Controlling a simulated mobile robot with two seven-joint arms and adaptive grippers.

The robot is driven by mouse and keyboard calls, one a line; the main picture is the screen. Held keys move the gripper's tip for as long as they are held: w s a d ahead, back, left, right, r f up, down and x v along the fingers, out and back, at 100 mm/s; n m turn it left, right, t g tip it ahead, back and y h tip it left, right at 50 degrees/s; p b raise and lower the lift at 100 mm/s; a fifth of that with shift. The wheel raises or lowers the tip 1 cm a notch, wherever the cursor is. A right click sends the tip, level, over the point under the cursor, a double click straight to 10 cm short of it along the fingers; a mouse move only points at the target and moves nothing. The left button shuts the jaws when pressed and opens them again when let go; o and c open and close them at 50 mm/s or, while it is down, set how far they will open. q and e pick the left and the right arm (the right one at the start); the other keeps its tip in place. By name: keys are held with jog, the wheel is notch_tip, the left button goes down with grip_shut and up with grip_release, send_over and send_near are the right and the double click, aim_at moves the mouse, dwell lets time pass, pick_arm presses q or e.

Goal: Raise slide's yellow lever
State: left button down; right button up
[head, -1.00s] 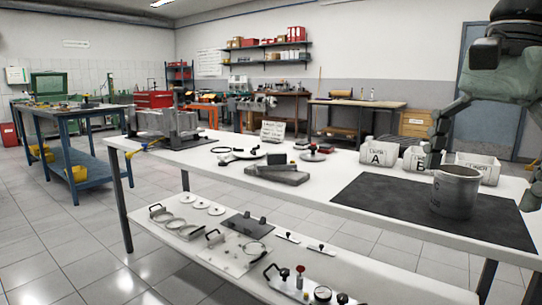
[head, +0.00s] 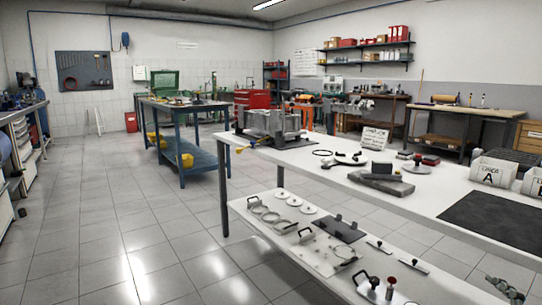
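The slide, a grey metal fixture (head: 272,127), stands on the far left end of the long white table. Its yellow lever (head: 241,149) sticks out low at the fixture's left front, near the table edge. It is small here, and its exact angle is hard to tell. My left gripper is not in view.
The white table (head: 310,153) carries a dark block (head: 381,182), small parts, a sign, a bin marked A (head: 492,174) and a black mat (head: 495,221). Its lower shelf holds rings and plates. A blue workbench (head: 183,108) stands behind at left. Open tiled floor (head: 120,225) lies left of the table.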

jog(key=s+a+f+m+g+h, duration=0.15)
jog(key=s+f+m+g, duration=0.35)
jog(key=f, duration=0.6)
pick_arm(q)
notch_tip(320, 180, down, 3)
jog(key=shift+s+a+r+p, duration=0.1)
jog(key=shift+p, duration=0.35)
pick_arm(e)
jog(key=s+a+f+m+g, duration=0.3)
jog(key=s+a+f, duration=0.3)
jog(key=s+f, duration=0.2)
jog(key=s+a+f+m+g+y, duration=0.1)
jog(key=s+a+f+m+g, duration=0.3)
jog(key=s+f, duration=0.4)
jog(key=s+a+g, duration=0.1)
jog(key=s+a, duration=0.1)
jog(key=s, duration=0.2)
jog(key=shift+s+f, duration=0.25)
jog(key=shift+y, duration=0.25)
jog(key=shift+c, duration=0.5)
